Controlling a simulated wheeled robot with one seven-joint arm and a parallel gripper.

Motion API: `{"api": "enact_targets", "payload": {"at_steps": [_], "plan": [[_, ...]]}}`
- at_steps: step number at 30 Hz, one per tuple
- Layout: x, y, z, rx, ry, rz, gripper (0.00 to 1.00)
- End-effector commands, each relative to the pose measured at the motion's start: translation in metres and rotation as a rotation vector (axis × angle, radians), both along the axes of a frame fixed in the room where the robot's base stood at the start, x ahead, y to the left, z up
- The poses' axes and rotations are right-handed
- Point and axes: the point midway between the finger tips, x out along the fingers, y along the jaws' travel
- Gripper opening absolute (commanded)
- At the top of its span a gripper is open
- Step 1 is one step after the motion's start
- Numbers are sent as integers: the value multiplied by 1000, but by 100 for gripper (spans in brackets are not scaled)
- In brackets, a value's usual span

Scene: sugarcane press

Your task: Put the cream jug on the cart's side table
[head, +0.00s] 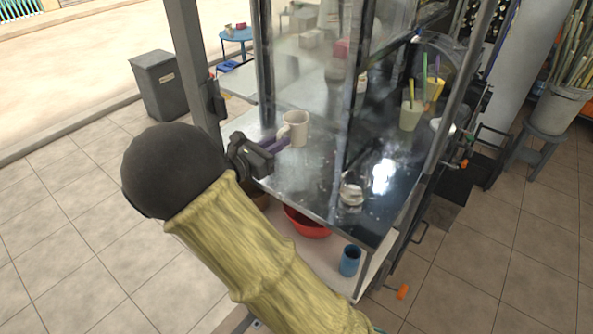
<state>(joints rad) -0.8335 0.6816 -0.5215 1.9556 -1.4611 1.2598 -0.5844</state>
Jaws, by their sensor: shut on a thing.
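The cream jug (297,127) is upright over the left part of the cart's shiny metal top, with its handle on the left side. My gripper (283,142) reaches in from the left and is shut on the jug at its handle side. The fingertips are small here and partly merge with the jug. I cannot tell whether the jug's base touches the metal surface (300,181) or hangs just above it. I cannot tell which part of this metal top is the side table.
Clear panels and a dark post (357,105) stand behind and right of the jug. A small metal pot (351,194) and drink cups (411,115) are on the top. A red basin (307,222) and blue cup (350,260) are below. The metal near the front is mostly clear.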

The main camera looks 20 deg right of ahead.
Motion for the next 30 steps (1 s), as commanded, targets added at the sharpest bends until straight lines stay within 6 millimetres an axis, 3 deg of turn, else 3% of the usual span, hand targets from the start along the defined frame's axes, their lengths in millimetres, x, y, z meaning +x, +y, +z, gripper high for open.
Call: {"api": "enact_targets", "payload": {"at_steps": [10, 23, 30], "plan": [[0, -1, -53, -4, 3, -3, 0], [0, -1, -63, -1, 0, -2, 0], [0, -2, -93, -4, 3, -3, 0]]}}
